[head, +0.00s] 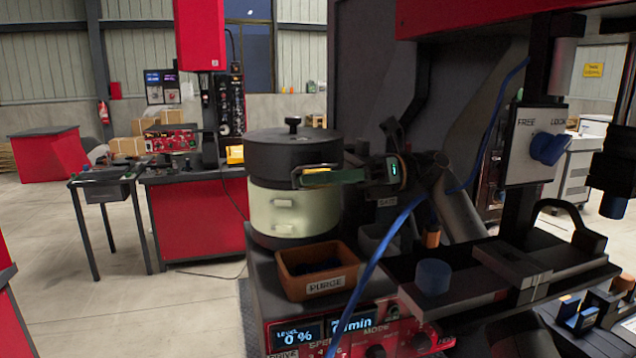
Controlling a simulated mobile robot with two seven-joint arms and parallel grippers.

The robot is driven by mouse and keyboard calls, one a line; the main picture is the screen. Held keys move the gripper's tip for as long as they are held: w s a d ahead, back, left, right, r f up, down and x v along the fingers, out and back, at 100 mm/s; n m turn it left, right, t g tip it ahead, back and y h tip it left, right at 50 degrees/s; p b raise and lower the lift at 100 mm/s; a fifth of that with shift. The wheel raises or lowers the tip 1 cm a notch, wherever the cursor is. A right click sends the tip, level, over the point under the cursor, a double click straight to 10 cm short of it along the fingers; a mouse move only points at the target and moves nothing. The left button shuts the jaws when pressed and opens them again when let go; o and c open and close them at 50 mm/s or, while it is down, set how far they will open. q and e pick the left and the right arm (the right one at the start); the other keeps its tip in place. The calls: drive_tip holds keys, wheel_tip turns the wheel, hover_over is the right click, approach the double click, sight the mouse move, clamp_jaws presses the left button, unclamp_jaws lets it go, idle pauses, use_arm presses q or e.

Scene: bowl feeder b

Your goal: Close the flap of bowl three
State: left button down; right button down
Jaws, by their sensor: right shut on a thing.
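A cream bowl (287,211) with a black knobbed lid stands on a dark machine base left of centre. No bowl number is legible. A dark green flap-like bar (335,178) lies level across the upper front of the bowl, with a thin black bracket at its left end. My right gripper (371,172) comes in from the right, with a small green light on its body, and is shut on the right end of this bar. Its fingertips are dark and partly hidden. I cannot tell whether the bar touches the bowl. My left gripper is not in view.
An orange purge bin (318,283) sits just below the bowl. A blue cable (375,255) hangs in front of the machine. A FREE/LOCK panel (537,146) with a blue knob and a black handle stand at right. Open floor lies at left.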

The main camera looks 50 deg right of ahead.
drive_tip(key=shift+w+r+m, duration=0.1)
drive_tip(key=shift+r+m, duration=0.05)
drive_tip(key=shift+m, duration=0.35)
drive_tip(key=shift+d, duration=0.1)
